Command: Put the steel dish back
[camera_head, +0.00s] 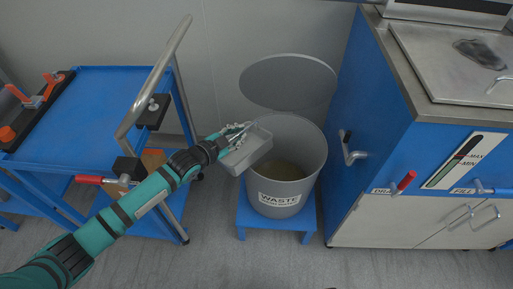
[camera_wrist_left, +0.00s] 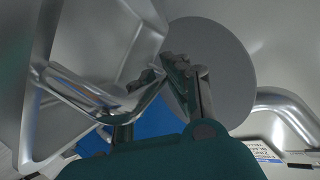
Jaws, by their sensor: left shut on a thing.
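The steel dish (camera_head: 247,152) is a small grey rectangular pan. It is held tilted over the left rim of the grey waste bin (camera_head: 304,187) in the head view. My left gripper (camera_head: 238,132) is shut on the dish's near-left edge. In the left wrist view my left gripper (camera_wrist_left: 178,75) shows close up, with the shiny dish (camera_wrist_left: 95,50) filling the left side. Whether the dish holds anything cannot be told. My right gripper is not in view.
The bin stands on a blue stool (camera_head: 270,222), its round lid (camera_head: 288,82) raised behind it. A blue trolley (camera_head: 95,100) with a bent steel handle (camera_head: 155,80) stands left. A blue machine cabinet (camera_head: 375,110) with a red-handled drain valve (camera_head: 403,182) stands right. Grey floor is clear in front.

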